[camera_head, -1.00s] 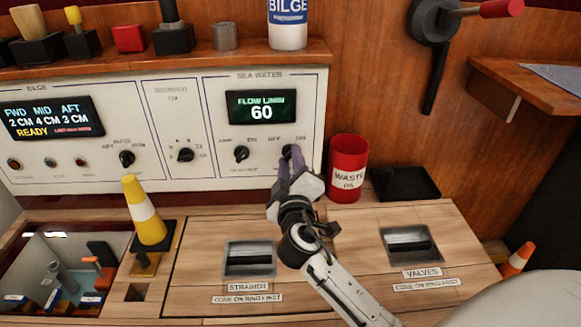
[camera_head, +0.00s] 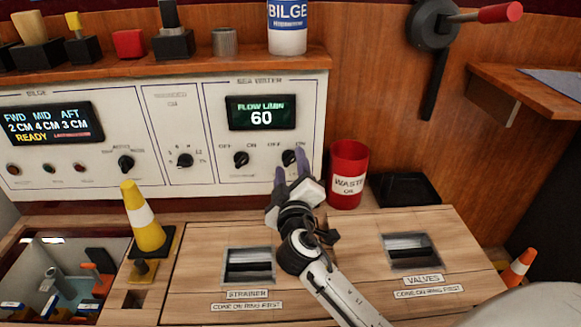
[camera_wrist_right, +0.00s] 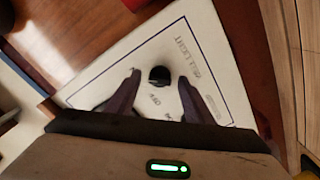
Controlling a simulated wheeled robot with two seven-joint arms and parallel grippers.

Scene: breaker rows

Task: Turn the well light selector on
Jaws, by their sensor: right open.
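The well light selector is the black rotary knob (camera_head: 290,157) at the right end of the white panel, with OFF and ON marks above it. Its position is too small to read surely. In the right wrist view the knob (camera_wrist_right: 159,75) lies ahead between my fingertips, beside an upside-down label that seems to read well light. My right gripper (camera_head: 290,166) is open just in front of the knob, its dark fingers apart with nothing between them but a gap. It also shows in the wrist view (camera_wrist_right: 160,82). My left gripper is in neither view.
Another black knob (camera_head: 241,159) sits left of the selector under the flow display (camera_head: 261,112). A red waste can (camera_head: 348,175) stands close to the right of my gripper. A yellow cone (camera_head: 144,217) stands left, by an open well. Hatch covers lie below.

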